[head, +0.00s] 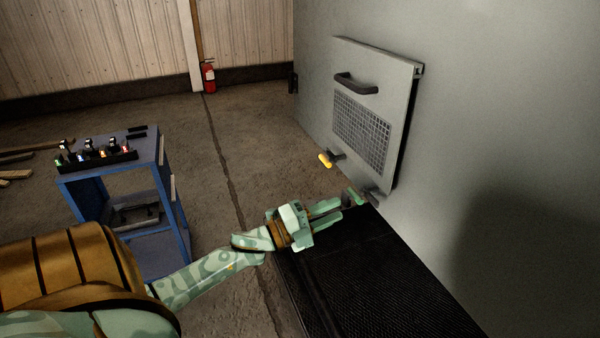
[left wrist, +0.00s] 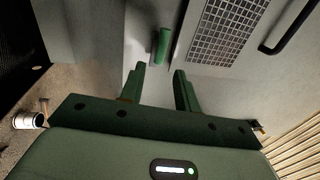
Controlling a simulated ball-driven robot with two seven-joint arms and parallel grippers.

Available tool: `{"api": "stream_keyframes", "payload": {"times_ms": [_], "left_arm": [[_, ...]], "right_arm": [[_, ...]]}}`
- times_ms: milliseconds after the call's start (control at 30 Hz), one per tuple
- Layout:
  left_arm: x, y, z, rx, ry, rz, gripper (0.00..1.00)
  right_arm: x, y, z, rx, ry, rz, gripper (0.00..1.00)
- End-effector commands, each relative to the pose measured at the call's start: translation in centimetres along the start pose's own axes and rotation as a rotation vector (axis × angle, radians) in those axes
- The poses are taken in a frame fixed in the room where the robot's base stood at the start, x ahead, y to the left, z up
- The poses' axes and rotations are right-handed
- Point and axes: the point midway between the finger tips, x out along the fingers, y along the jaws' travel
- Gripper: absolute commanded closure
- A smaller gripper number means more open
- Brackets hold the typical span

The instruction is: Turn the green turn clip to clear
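The green turn clip (head: 355,196) is at the lower edge of a grey hatch panel (head: 405,110) on the large grey enclosure wall. In the left wrist view the clip (left wrist: 163,45) stands nearly upright, just beyond the fingertips and in line with the gap between them. My left gripper (head: 340,209) is open and empty, its fingers pointing at the clip. Both fingers also show in the left wrist view (left wrist: 159,69), spread apart. I cannot tell whether a finger touches the clip. My right gripper is not in view.
A yellow clip (head: 325,160) sits at the panel's lower left corner. The panel has a dark handle (head: 356,84) and a mesh grille (head: 361,132). A black ribbed mat (head: 370,275) lies below. A blue cart (head: 165,190) with small items stands left. A fire extinguisher (head: 208,76) is far behind.

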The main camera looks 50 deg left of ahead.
Motion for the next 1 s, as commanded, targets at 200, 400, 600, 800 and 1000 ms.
{"api": "stream_keyframes", "payload": {"times_ms": [200,400,600,800,1000], "left_arm": [[-5.7,0.1,0.0,-0.002,-0.002,0.003,0.68],[-8.3,0.0,0.0,0.0,-0.001,-0.001,0.68],[-8.9,-0.1,0.0,0.001,0.001,-0.003,0.68],[-8.8,-0.1,0.0,0.001,0.0,-0.003,0.68],[-8.8,-0.1,0.0,0.0,0.0,-0.003,0.68]], "right_arm": [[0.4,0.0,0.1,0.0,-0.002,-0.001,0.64],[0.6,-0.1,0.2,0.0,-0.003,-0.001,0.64],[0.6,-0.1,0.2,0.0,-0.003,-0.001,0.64],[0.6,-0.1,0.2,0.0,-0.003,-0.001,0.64],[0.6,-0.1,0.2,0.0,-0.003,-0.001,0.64]]}}
